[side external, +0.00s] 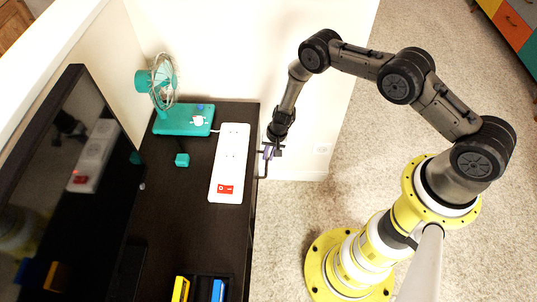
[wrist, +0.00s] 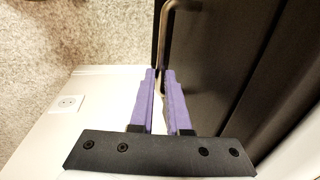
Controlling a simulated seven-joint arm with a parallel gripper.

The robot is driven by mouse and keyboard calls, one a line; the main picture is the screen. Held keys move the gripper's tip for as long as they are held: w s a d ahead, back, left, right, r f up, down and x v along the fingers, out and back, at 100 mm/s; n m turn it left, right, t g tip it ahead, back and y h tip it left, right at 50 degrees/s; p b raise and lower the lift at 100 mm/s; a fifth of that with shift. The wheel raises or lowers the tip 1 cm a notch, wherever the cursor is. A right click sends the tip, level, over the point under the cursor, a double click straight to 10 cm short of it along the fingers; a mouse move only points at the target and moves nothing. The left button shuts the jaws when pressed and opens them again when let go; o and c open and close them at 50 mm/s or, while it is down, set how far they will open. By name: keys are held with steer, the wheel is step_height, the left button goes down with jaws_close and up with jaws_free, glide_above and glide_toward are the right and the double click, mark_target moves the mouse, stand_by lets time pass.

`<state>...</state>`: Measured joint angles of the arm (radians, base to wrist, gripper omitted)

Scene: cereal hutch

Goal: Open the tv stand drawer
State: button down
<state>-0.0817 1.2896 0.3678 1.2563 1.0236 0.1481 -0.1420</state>
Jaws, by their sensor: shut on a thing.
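The dark brown tv stand (side external: 195,235) runs along the left side of the side external view, with its front edge facing my arm. In the wrist view its dark front (wrist: 210,50) fills the right half. A brownish metal handle (wrist: 166,35) stands out from this front. My gripper's purple fingers (wrist: 160,88) are shut around the lower end of the handle. In the side external view my gripper (side external: 266,155) is at the stand's front edge, near its far end. The drawer's outline is hard to make out, and I cannot tell how far it stands out.
A white wall with an outlet (side external: 322,149) is close behind my gripper. Carpet (side external: 300,225) is open in front.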

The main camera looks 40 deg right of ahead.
steer(key=s+d, duration=1.2)
stand_by(0.6)
steer(key=c, duration=0.9)
jaws_free()
steer(key=shift+r, duration=0.15)
steer(key=r, duration=0.4)
steer(key=s+d+r, duration=0.1)
steer(key=r, duration=0.4)
steer(key=s+d+r, duration=0.1)
steer(key=r, duration=0.3)
steer(key=shift+r, duration=0.15)
